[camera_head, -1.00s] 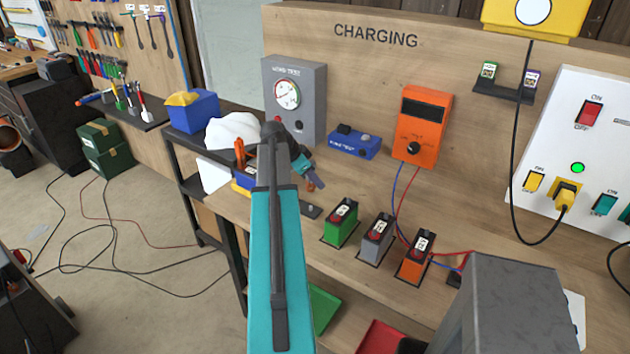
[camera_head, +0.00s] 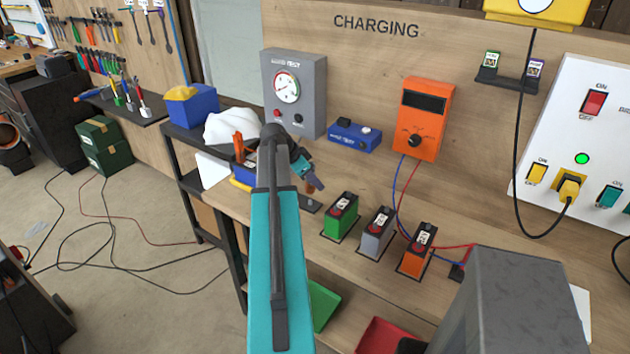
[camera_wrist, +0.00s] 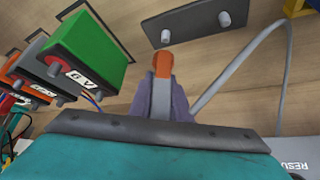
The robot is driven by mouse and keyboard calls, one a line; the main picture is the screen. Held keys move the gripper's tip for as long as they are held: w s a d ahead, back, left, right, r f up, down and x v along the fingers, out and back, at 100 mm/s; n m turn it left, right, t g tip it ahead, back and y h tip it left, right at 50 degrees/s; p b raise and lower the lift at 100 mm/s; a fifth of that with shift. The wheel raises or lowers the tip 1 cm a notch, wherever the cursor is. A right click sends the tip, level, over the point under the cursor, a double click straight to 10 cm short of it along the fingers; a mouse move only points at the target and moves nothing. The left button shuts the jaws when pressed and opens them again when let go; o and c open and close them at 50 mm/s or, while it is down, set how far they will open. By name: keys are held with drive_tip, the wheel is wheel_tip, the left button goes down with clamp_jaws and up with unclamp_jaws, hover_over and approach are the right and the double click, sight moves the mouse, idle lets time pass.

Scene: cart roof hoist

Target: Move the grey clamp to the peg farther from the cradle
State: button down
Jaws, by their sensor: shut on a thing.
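My gripper (camera_head: 311,178) is over the bench, shut on a grey clamp (camera_wrist: 161,98) with an orange end. In the wrist view the clamp lies between my fingers, its orange end just short of a dark plate (camera_wrist: 190,32) with two short grey pegs. The left peg (camera_wrist: 166,36) is close to the orange end; the right peg (camera_wrist: 224,19) is further off. I cannot tell whether the clamp touches a peg. In the head view the plate (camera_head: 309,207) is left of the green battery (camera_head: 341,215) in its holder. No holder is clearly marked as the cradle.
A grey battery (camera_head: 376,233) and an orange battery (camera_head: 416,248) stand in a row right of the green one. A grey cable (camera_wrist: 238,68) runs beside my fingers. A grey gauge box (camera_head: 294,92) and a blue tester (camera_head: 354,137) stand behind.

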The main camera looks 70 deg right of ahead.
sight(315, 203)
drive_tip(key=shift+f+b, duration=0.65)
drive_tip(key=shift+f, duration=0.6)
drive_tip(key=shift+b, duration=0.55)
idle(1.3)
drive_tip(key=shift+f+b, duration=1.1)
drive_tip(key=shift+f, duration=0.5)
idle(0.7)
drive_tip(key=c, duration=1.6)
unclamp_jaws()
drive_tip(key=shift+o, duration=0.2)
drive_tip(key=b+v, duration=0.3)
drive_tip(key=v, duration=1)
drive_tip(key=shift+w+a+r, duration=0.2)
drive_tip(key=shift+r, duration=0.1)
